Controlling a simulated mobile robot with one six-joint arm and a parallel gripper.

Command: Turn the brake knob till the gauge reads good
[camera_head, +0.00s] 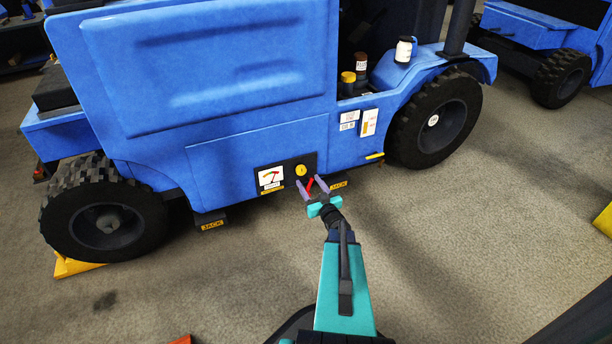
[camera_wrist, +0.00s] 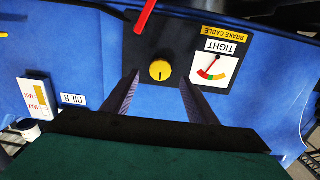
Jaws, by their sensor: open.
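The brake knob (camera_head: 301,170) is a round yellow knob on a black panel low on the blue truck's side. In the wrist view, the knob (camera_wrist: 160,71) shows between and beyond the fingers of my gripper (camera_wrist: 159,78), with a gap on each side. My gripper (camera_head: 310,184) is open and empty in front of the panel. The gauge (camera_head: 271,178) is a white dial left of the knob. In the wrist view, which is upside down, the gauge (camera_wrist: 214,74) has a coloured arc, a needle slanting to one side, and a sign reading TIGHT.
A red lever (camera_wrist: 145,14) sticks out near the knob. A BRAKE CABLE label (camera_wrist: 226,32) is beside the gauge. JACK pads (camera_head: 211,224) are under the truck body. A yellow wedge (camera_head: 76,266) is at the left wheel.

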